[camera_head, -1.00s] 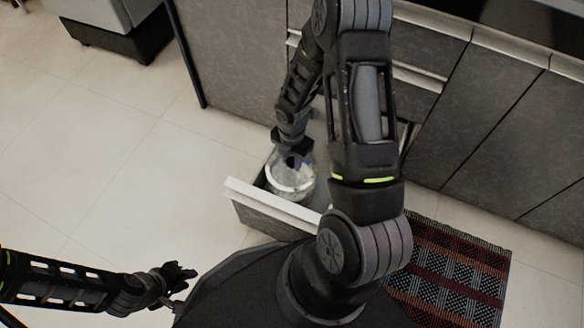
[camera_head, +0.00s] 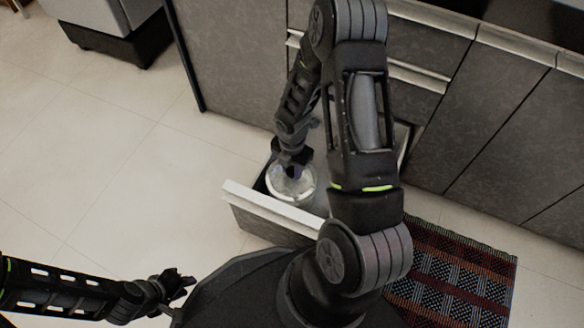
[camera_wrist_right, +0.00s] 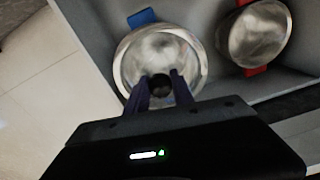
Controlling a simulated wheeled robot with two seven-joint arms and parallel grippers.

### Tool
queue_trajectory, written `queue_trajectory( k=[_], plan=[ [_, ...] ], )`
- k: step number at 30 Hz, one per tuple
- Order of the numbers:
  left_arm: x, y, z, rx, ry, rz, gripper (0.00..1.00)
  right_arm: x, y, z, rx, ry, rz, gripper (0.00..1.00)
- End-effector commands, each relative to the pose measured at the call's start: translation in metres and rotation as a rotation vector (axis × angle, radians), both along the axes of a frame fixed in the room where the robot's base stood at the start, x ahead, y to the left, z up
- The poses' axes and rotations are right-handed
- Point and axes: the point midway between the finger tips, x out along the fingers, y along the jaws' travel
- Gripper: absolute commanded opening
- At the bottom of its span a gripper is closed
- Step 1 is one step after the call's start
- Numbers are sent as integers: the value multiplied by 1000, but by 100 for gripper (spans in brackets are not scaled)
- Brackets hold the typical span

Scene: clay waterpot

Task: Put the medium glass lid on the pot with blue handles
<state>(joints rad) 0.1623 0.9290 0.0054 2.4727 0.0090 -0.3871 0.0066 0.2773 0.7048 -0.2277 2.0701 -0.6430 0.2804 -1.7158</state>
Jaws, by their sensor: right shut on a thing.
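The pot with blue handles stands in the open drawer; one blue handle (camera_wrist_right: 142,17) shows beyond its rim in the right wrist view. The round glass lid (camera_wrist_right: 158,55) with a metal rim and dark knob lies over this pot, and I cannot tell if it is fully seated. It also shows in the head view (camera_head: 291,184). My right gripper (camera_wrist_right: 160,88) is shut on the lid's knob; it shows in the head view too (camera_head: 290,160).
A pot with red handles (camera_wrist_right: 254,36) stands beside in the drawer. The drawer's pale front edge (camera_head: 270,212) faces me. A patterned rug (camera_head: 455,270) lies at the right. The floor at the left is clear.

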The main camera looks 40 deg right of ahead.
Motion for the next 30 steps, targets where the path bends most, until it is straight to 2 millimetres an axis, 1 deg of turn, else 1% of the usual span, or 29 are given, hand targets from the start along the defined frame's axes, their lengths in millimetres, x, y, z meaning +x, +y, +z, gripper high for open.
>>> queue_trajectory(
  k=[1, 6, 12, 18, 30],
  plan=[
    [1, 0, -9, 0, -2, 1, 26, 0, 0, -9, 0, 0, 0, 0],
    [3, -1, -22, 1, -8, 4, 26, 0, 0, -23, -1, 0, 1, 0],
    [5, -1, -30, 2, -14, 6, 26, 0, 0, -34, 0, 1, 1, 0],
    [6, -1, -32, 3, -15, 7, 26, 0, 0, -38, 0, 0, 1, 0],
    [6, -1, -32, 3, -15, 7, 26, 0, 0, -37, 0, 0, 1, 0]
  ],
)
